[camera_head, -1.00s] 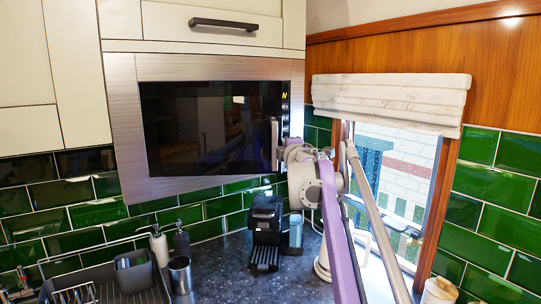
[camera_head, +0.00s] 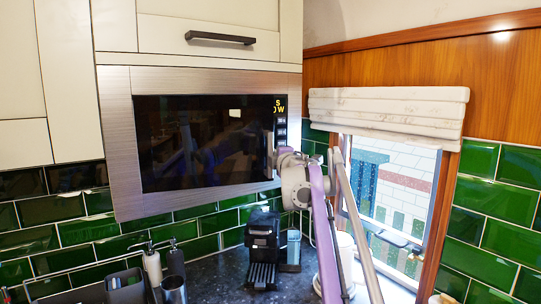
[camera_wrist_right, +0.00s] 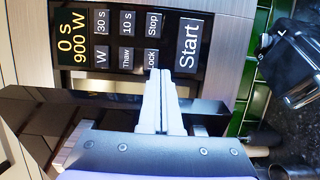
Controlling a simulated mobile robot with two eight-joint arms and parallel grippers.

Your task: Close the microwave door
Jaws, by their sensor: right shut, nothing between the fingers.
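The microwave (camera_head: 124,150) is built into the wall units, with a steel frame. Its dark glass door (camera_head: 195,145) looks about flush with the frame in the head view; I cannot tell whether a small gap is left. The control panel (camera_head: 280,104) with yellow text shows at its right edge. In the right wrist view the panel (camera_wrist_right: 115,45) shows large, with its Start button (camera_wrist_right: 188,45). My right gripper (camera_head: 272,157) is at the door's lower right side, beside the panel. In the wrist view its fingers (camera_wrist_right: 160,75) are together and empty, with their tips over the panel's buttons; contact is unclear.
A black coffee machine (camera_head: 263,240) stands on the dark counter (camera_head: 215,275) below. A window (camera_head: 395,185) with a white blind (camera_head: 388,110) is right of my arm. Cream cupboards (camera_head: 210,15) are above.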

